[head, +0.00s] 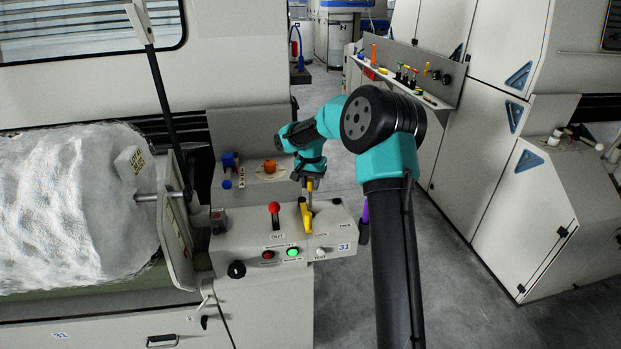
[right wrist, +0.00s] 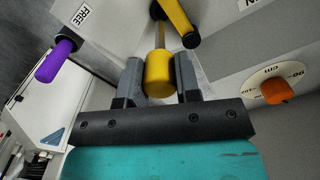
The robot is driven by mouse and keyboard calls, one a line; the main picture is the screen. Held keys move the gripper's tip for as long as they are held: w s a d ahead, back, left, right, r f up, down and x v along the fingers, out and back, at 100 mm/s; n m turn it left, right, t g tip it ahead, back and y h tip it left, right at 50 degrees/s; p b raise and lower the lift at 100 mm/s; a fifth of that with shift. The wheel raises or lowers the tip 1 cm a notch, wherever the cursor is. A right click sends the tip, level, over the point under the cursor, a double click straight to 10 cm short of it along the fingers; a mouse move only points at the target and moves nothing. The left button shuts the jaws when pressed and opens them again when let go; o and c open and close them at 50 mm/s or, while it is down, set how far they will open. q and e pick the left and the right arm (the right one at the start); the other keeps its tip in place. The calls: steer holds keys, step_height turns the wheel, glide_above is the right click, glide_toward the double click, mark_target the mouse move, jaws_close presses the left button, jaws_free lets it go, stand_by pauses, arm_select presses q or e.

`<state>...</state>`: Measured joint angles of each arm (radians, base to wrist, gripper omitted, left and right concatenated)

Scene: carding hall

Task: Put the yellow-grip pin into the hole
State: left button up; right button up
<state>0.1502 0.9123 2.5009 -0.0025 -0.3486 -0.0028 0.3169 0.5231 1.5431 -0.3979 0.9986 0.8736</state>
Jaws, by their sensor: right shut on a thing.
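The yellow-grip pin (right wrist: 159,76) has a thick yellow grip and a thin metal shaft. My right gripper (right wrist: 159,85) is shut on the grip, one finger on each side. In the head view my right gripper (head: 310,180) points down over the grey control box, with the yellow grip (head: 310,186) below it. The shaft points towards the box top beside a yellow lever (head: 306,216), which also shows in the right wrist view (right wrist: 178,15). The shaft's far end and the hole are not clear to see. My left gripper is not in view.
A red-knobbed lever (head: 274,208) stands on the box to the left. A purple grip (head: 365,220) is at the box's right side, near the FREE label. An orange knob (head: 269,166) sits on the panel behind. A tool shelf (head: 405,75) is further back.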

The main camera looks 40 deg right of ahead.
mark_target(310, 200)
steer(key=shift+f, duration=1.05)
steer(key=shift+f, duration=2.7)
stand_by(0.9)
steer(key=o, duration=1)
step_height(310, 200, up, 17)
steer(key=shift+r, duration=0.15)
stand_by(0.9)
